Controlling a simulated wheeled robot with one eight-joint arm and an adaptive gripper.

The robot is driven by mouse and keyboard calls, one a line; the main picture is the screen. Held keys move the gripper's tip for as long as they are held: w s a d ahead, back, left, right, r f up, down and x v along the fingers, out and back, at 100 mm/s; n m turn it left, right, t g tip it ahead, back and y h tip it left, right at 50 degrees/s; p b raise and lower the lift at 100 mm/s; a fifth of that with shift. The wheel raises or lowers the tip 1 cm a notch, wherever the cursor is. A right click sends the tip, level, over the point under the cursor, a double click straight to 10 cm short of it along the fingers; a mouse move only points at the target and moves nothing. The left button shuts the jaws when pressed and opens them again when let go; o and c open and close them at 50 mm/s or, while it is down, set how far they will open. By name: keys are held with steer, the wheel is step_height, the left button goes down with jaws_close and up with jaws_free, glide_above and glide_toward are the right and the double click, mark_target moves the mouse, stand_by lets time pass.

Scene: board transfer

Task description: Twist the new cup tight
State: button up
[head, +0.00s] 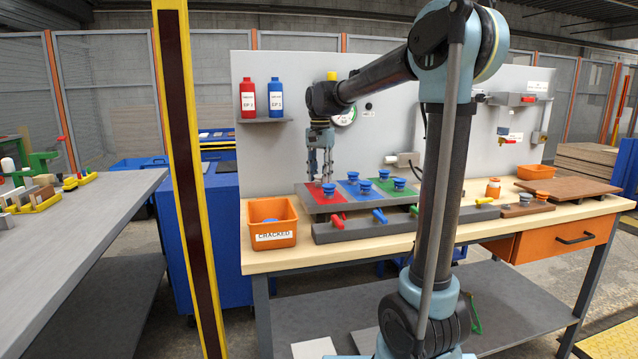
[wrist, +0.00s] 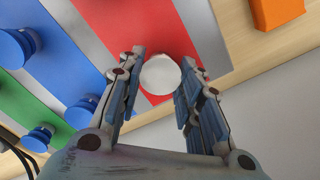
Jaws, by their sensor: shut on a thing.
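My gripper (head: 321,176) points straight down over the red strip (head: 316,200) of the striped board (head: 313,187). In the wrist view my gripper (wrist: 160,80) has its fingers closed on either side of a round white top, which I take to be the new cup (wrist: 161,75). In the head view a blue round part (head: 328,190) stands on the red strip just under the fingertips. I cannot tell whether it belongs to the held cup. The cup's lower part and its seat are hidden in the wrist view.
Several blue cups (head: 365,187) stand on the blue and green strips beside the gripper. An orange bin marked CRACKED (head: 273,238) stands at the left, with something blue inside. A grey rack (head: 350,232) with coloured handles lies in front. A brown board (head: 570,190) lies at the right.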

steer(key=m, duration=0.2)
steer(key=shift+m, duration=0.4)
steer(key=o, duration=1.1)
steer(key=shift+o, duration=0.2)
